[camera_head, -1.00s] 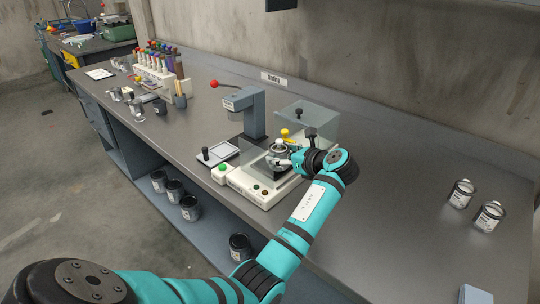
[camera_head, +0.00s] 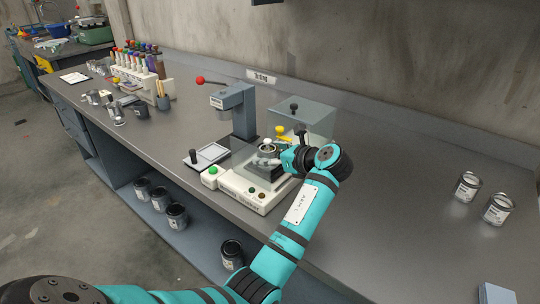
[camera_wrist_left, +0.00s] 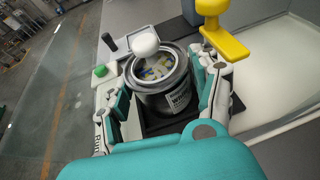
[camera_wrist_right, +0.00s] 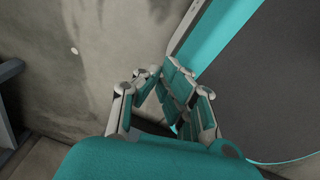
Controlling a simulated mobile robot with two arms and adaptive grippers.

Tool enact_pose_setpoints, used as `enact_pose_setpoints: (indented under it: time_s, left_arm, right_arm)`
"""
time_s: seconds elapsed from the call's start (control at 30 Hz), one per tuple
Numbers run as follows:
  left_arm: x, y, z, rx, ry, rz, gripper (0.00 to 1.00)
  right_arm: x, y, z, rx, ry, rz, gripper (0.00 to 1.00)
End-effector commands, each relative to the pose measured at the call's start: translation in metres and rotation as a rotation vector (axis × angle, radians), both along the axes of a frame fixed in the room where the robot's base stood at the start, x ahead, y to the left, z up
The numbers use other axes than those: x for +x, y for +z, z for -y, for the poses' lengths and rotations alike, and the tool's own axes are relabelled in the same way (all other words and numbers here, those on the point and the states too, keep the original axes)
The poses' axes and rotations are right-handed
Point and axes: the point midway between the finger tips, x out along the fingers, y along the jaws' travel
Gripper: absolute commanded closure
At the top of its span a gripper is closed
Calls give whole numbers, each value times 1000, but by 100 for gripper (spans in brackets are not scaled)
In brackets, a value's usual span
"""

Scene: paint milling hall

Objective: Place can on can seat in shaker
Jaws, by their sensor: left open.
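The can (camera_wrist_left: 168,96) is an open metal tin with a dark label and colourful contents. It stands upright on the dark seat (camera_wrist_left: 150,127) of the shaker (camera_head: 243,189), a pale machine on the bench. In the head view the can (camera_head: 268,151) is partly hidden by my left gripper (camera_head: 268,157). In the left wrist view, the open fingers of my left gripper (camera_wrist_left: 163,84) stand on either side of the can. Whether they touch it is unclear. My right gripper (camera_wrist_right: 161,80) shows only in its own wrist view, away from the bench, with no object visible in it.
A white knob (camera_wrist_left: 145,47) overlaps the can's rim in view, and a yellow handle (camera_wrist_left: 224,40) is close by. A clear cover (camera_head: 303,118) and a grey press (camera_head: 236,110) stand behind. Two cans (camera_head: 467,187) are at right. Bench between is clear.

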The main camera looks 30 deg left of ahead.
Motion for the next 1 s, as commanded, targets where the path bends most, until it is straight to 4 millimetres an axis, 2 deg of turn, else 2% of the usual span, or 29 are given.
enact_pose_setpoints:
  time_s: [0.17, 0.37, 0.6, 0.8, 1.0]
  left_arm:
    - [-3, 7, 15, 0, -3, 4, 36]
    - [-11, 24, 53, -1, -4, 4, 36]
    - [-21, 41, 93, 0, -1, 3, 36]
    - [-25, 47, 106, 1, 1, 3, 36]
    - [-25, 47, 108, 2, 1, 2, 36]
  right_arm:
    - [-1, 1, -7, 8, -2, -1, 100]
    - [-1, 2, -21, 25, -2, -1, 100]
    - [-1, 3, -19, 22, 1, -2, 100]
    - [-1, 3, -14, 16, 2, -1, 100]
    - [-1, 3, -10, 13, 2, -2, 100]
